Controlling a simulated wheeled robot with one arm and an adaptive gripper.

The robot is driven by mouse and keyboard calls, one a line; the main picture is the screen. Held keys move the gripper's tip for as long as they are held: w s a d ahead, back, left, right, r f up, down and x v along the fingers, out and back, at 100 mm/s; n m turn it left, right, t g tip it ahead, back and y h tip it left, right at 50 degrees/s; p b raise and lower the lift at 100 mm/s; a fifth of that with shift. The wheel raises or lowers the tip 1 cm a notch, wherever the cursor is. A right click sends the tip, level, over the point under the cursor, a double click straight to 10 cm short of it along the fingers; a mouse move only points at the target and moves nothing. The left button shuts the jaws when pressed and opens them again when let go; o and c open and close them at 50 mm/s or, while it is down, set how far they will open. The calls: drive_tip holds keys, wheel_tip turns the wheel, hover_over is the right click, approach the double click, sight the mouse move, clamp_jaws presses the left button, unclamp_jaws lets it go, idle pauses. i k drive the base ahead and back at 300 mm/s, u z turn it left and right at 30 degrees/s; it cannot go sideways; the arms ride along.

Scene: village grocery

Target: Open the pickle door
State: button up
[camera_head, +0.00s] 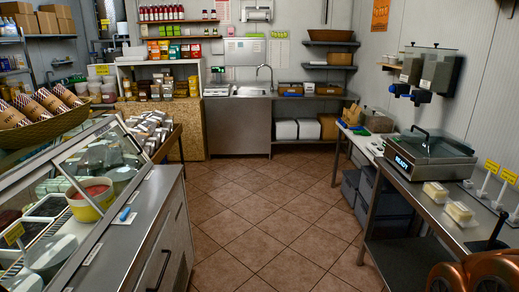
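No door in view is marked as the pickle door, and I cannot tell which one it is. The glass-topped deli counter (147,205) stands at the left, with tubs behind its slanted glass (105,150). A yellow tub (91,205) with red contents stands in it. A grey front panel (176,240) on the counter's aisle side has a dark vertical handle (165,268) and looks closed. My gripper is not in view.
The tiled aisle (265,215) is clear up to the steel sink unit (238,125). At the right, a steel table (420,202) carries a lidded machine (428,155) and white blocks (458,212). Orange-brown rounded shapes (490,272) fill the lower right corner.

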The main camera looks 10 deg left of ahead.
sight(59, 158)
drive_tip(key=u, duration=0.3)
drive_tip(key=i, duration=1.7)
drive_tip(key=u, duration=1.5)
drive_tip(key=i, duration=1.5)
drive_tip(key=u, duration=0.85)
